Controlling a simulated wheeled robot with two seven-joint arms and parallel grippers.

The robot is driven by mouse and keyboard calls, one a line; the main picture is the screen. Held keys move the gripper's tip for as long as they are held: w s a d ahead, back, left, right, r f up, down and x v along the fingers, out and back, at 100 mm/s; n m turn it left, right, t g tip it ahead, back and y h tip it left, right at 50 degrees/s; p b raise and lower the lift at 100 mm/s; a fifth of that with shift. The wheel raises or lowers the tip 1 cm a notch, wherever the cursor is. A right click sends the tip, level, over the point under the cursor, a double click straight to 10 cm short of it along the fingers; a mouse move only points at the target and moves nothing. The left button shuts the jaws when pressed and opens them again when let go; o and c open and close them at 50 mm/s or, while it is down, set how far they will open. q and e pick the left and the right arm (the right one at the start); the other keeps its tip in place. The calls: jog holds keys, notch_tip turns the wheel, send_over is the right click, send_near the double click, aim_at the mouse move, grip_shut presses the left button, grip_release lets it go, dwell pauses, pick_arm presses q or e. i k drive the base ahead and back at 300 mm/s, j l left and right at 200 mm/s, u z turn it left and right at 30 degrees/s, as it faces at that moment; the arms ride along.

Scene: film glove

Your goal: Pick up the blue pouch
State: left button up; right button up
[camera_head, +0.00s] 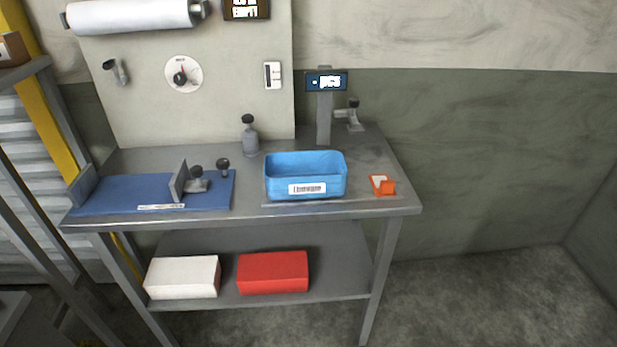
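No thing that I can clearly tell as a blue pouch shows. Two blue things are on the grey metal table (383,207). One is an open light-blue bin (305,176) with a white label on its front, right of the table's middle. Its inside looks empty from here, though the near wall hides part of its floor. The other is a flat dark-blue mat (115,192) with a pale label strip on its front edge, at the left. Neither of my grippers is in view.
A grey clamp fixture (182,182) with black knobs stands on the mat. A grey bottle (250,138), a display post (324,118) and an orange item (382,185) are around the bin. White (183,277) and red (272,273) boxes lie on the lower shelf. Floor at right is clear.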

aim_at(319, 174)
jog(key=i+j, duration=0.65)
jog(key=j, duration=0.3)
